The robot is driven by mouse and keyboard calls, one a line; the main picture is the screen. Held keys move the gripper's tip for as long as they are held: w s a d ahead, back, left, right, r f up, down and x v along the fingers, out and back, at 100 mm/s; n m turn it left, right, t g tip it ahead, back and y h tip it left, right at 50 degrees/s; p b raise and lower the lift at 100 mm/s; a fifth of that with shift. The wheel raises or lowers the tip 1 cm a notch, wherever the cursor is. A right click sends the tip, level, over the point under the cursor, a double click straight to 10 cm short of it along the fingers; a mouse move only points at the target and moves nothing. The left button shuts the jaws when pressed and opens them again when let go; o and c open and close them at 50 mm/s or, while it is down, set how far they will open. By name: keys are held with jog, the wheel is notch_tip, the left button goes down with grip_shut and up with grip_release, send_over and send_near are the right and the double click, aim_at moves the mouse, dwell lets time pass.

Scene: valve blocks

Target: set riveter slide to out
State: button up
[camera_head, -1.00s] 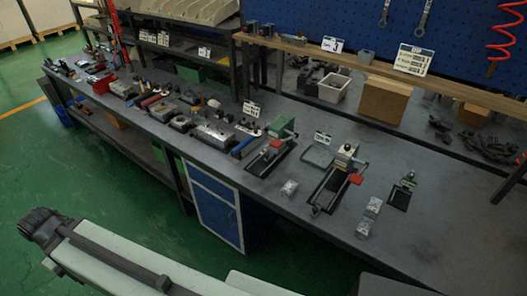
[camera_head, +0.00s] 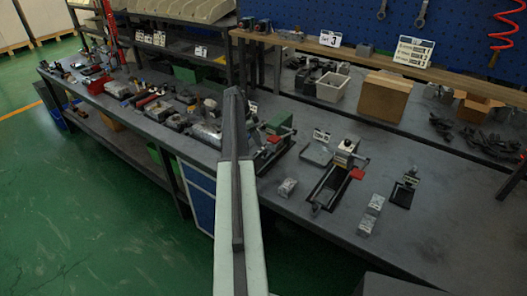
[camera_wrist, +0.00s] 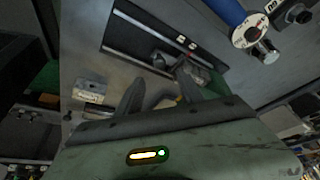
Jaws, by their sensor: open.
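I cannot tell by label which device is the riveter. In the head view, a green bench device (camera_head: 279,136) with a red handle and dark slide base stands just right of my arm. A smaller dark device (camera_head: 405,188) stands further right. In the wrist view, my gripper (camera_wrist: 160,88) is open, its two dark fingers apart and nothing seen between them. Beyond the fingertips lies a device with a dark rail base (camera_wrist: 140,42). My arm hides part of the bench in the head view.
Small metal blocks (camera_head: 287,187) and (camera_head: 376,204) lie on the bench front. A blue-handled tool (camera_wrist: 228,12) is at the upper right in the wrist view. A cardboard box (camera_head: 385,98) stands at the back. Free bench top shows at the right front.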

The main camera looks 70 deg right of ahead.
aim_at(264, 152)
jog(key=b+x, duration=0.7)
jog(key=x, duration=0.1)
jog(key=shift+w+a, duration=0.1)
jog(key=shift+w, duration=0.05)
jog(key=shift+r, duration=0.1)
grip_shut()
dwell(0.4)
dwell(0.6)
